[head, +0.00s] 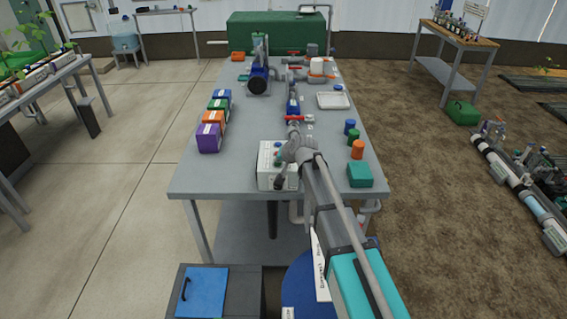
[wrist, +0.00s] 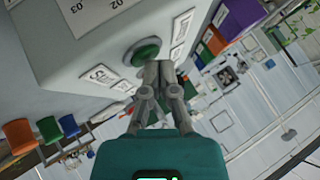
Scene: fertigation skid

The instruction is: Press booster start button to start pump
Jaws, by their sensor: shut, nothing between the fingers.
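The pale grey control box (head: 267,168) stands at the near edge of the bench, with white labels. In the wrist view the box (wrist: 75,50) fills the upper left. My gripper (wrist: 158,66) is shut and empty. Its fingertips are at the button's lower right edge in that view and cover part of it. I cannot tell whether they touch it.
Purple (head: 208,138), orange, green and blue bins line the bench's left side. Orange (head: 357,150), green and blue bottles and a teal block (head: 360,175) stand at right. Pipework with red-handled valves (head: 294,119) and a pump (head: 258,80) lie behind the box.

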